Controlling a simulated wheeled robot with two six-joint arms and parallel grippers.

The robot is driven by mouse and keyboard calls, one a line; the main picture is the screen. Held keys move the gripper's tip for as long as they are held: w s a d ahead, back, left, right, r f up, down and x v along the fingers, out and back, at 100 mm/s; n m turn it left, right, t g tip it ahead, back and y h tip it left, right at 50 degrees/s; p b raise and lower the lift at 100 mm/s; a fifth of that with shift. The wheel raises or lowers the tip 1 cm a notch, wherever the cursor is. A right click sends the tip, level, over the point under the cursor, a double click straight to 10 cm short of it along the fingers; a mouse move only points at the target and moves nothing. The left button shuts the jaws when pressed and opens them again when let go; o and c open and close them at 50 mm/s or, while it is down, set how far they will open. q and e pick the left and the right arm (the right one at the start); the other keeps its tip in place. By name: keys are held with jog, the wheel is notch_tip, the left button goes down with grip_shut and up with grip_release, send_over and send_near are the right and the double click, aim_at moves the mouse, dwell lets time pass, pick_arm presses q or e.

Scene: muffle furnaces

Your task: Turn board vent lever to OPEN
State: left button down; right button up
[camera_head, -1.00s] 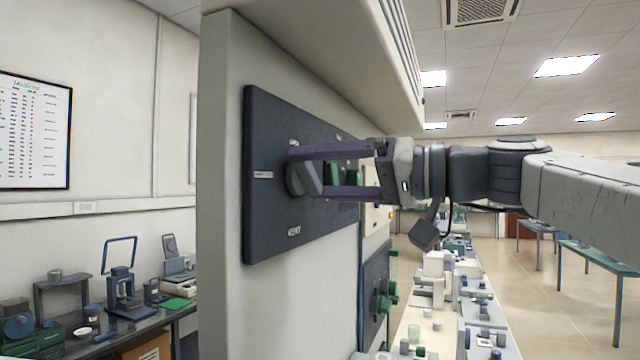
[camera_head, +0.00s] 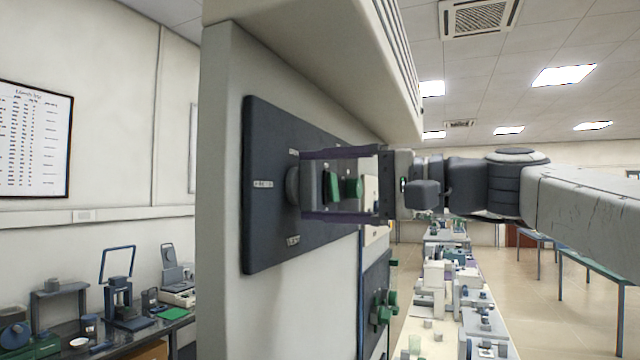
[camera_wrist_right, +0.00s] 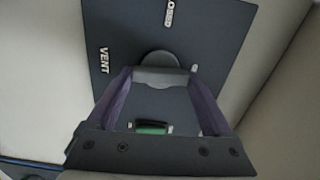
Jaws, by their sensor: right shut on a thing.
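The dark vent board (camera_head: 262,225) is mounted on the side of a pale cabinet. Its vent lever has a round grey hub (camera_head: 292,186); in the right wrist view the grey lever (camera_wrist_right: 161,76) lies between the fingertips. My right gripper (camera_head: 304,185) is shut on the lever, one finger above and one below in the head view. The lever's grip is mostly hidden there by the fingers. The wrist view shows a VENT label (camera_wrist_right: 104,60) at left and a partly cut-off CLOSED label (camera_wrist_right: 168,14) at top. My left gripper is not in view.
Green knobs (camera_head: 353,187) sit further along the board, seen between my fingers. A second dark panel with green knobs (camera_head: 381,310) is lower down. The cabinet's overhang (camera_head: 330,60) is above my right gripper. A cluttered bench (camera_head: 432,335) runs below my arm.

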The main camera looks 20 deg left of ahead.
jog(key=shift+w+m, duration=0.1)
jog(key=shift+m, duration=0.4)
jog(key=o, duration=1.1)
jog(key=shift+o, duration=0.2)
jog(key=shift+d, duration=0.25)
jog(key=d+b, duration=0.4)
jog(key=d, duration=0.6)
jog(key=shift+s, duration=0.2)
